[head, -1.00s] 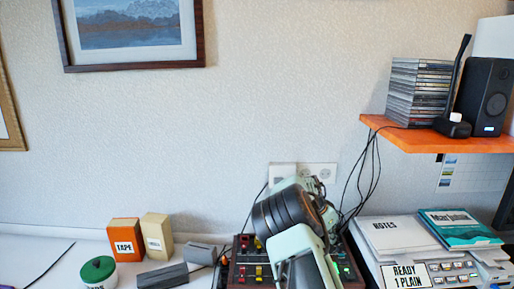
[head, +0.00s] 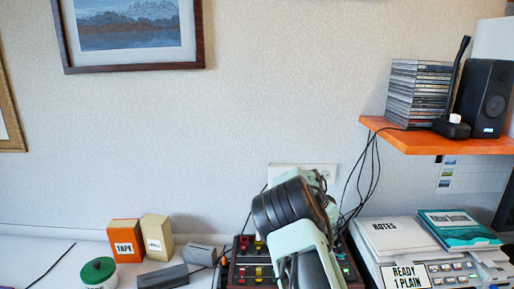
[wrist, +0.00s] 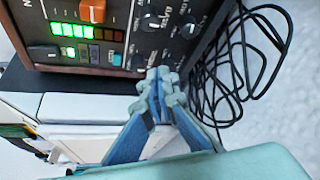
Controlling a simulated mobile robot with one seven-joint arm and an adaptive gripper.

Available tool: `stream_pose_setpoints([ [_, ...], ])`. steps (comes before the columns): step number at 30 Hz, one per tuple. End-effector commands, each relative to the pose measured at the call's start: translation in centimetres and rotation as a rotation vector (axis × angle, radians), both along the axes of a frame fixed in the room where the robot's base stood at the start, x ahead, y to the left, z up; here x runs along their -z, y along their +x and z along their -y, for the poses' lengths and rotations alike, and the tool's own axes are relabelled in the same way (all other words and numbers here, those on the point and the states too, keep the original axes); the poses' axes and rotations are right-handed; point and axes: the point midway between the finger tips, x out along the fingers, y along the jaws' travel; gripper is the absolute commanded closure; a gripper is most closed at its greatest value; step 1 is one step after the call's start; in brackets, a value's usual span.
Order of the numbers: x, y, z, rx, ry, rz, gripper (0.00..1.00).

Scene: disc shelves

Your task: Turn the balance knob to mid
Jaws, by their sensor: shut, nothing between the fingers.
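The control unit (head: 238,272) stands on the white table in the head view, mostly behind my arm. In the wrist view its dark panel (wrist: 118,62) carries black knobs, among them an upper one (wrist: 149,23) and one to its right (wrist: 188,28). The labels are too small to read, so I cannot tell which is the balance knob or how it is set. My gripper (wrist: 158,78) is shut and empty, its tips over the panel's lower edge, just below the black knobs. Contact with a knob cannot be made out. In the head view my arm hides the gripper.
An orange lever or knob (wrist: 92,10) and a lit green bar (wrist: 75,31) are left on the panel. Loose black cables (wrist: 235,75) lie right of the unit. A printer (head: 445,268) with notes (head: 398,236) stands right; boxes (head: 125,240) stand left.

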Motion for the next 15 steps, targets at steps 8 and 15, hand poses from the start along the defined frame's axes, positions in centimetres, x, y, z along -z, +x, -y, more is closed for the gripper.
stream_pose_setpoints([
  [8, -3.3, 0.0, 0.0, -0.001, 0.000, 0.000, 1.00],
  [15, -3.3, 0.0, -0.1, -0.001, 0.001, -0.001, 1.00],
])
